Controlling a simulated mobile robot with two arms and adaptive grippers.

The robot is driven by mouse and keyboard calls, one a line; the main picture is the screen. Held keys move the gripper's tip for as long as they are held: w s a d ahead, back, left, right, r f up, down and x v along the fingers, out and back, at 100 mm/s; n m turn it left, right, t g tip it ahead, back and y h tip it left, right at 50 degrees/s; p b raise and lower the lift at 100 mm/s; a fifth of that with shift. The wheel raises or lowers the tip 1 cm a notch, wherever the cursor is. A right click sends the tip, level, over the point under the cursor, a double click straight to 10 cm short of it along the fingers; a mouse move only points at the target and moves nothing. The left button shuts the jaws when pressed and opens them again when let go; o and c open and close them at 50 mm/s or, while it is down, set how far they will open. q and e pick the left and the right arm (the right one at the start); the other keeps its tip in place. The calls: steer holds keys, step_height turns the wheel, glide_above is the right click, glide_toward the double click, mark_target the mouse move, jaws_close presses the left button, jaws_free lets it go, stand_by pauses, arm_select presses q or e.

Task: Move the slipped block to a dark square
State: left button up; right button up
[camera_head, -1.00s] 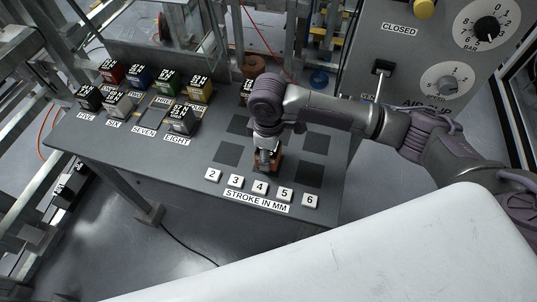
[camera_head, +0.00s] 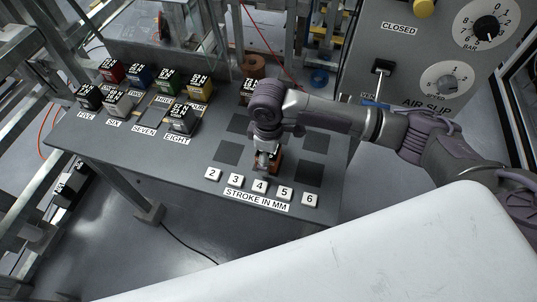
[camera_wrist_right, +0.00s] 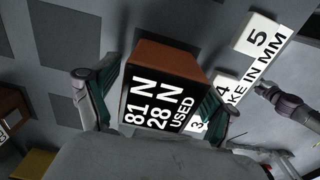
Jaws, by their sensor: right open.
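An orange-brown block (camera_wrist_right: 170,55) with a dark label reading "81 N 28 N USED" fills the middle of the right wrist view. In the head view this block (camera_head: 277,162) is partly hidden by my right gripper (camera_head: 266,161), behind the row of number tiles. My right gripper is open, with one finger on each side of the block; I cannot tell whether they touch it. Dark squares lie on the grey table around it, such as the far-right square (camera_head: 315,143), near-right square (camera_head: 308,174) and left square (camera_head: 227,153). My left gripper is not in view.
Several labelled blocks, including a red one (camera_head: 111,71), stand on the table's left. A brown block (camera_head: 247,88) stands behind my right arm. White number tiles (camera_head: 260,187) line the front edge. A grey gauge panel (camera_head: 409,67) stands at the right.

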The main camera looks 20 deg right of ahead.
step_height(320, 180, up, 12)
steer(key=shift+r, duration=0.1)
stand_by(0.8)
